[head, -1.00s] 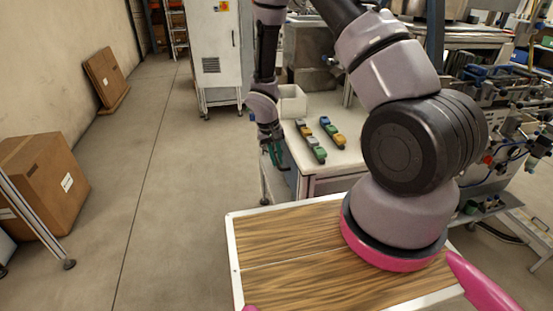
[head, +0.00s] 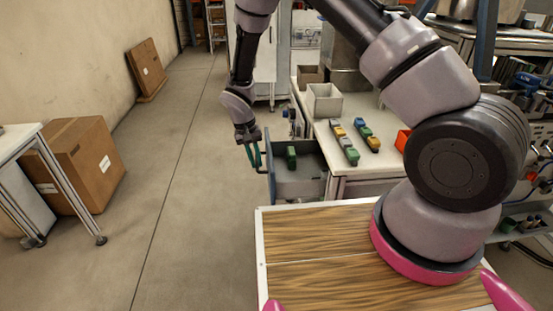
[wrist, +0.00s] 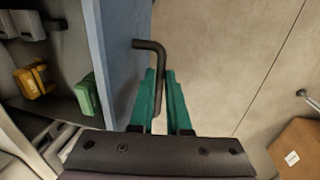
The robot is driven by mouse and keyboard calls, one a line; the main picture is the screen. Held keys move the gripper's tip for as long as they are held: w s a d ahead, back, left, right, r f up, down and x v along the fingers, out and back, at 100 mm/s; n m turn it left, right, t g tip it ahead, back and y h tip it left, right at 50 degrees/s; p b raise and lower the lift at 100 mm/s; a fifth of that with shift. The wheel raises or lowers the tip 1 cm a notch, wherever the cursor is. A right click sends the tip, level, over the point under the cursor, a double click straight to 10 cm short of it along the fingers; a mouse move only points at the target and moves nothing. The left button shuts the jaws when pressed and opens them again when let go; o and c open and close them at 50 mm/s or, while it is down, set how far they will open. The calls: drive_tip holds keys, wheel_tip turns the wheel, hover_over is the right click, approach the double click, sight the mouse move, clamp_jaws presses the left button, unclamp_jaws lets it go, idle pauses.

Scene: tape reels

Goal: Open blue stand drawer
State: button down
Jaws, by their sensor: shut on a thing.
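The blue stand drawer (head: 299,187) is pulled out of the left side of the white-topped stand (head: 331,122), and its inside shows. In the wrist view its blue front (wrist: 122,50) carries a dark bent handle (wrist: 150,45). My gripper (head: 253,156) has teal fingers and is at the drawer's outer face. It is shut on the handle, as the wrist view also shows (wrist: 165,80). A green block (wrist: 88,97) and a yellow block (wrist: 34,81) lie in the drawer, with grey pieces near them.
On the stand top are a grey bin (head: 324,101), rows of coloured blocks (head: 345,142) and an orange bin (head: 402,140). Cardboard boxes (head: 83,160) stand by the left wall. The floor left of the drawer is clear.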

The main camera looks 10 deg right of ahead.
drive_tip(key=shift+a, duration=2.95)
drive_tip(key=c, duration=0.9)
unclamp_jaws()
drive_tip(key=r, duration=0.3)
drive_tip(key=a+r, duration=0.1)
drive_tip(key=r, duration=0.3)
drive_tip(key=a+r, duration=0.1)
drive_tip(key=r, duration=0.2)
drive_tip(key=shift+r, duration=0.3)
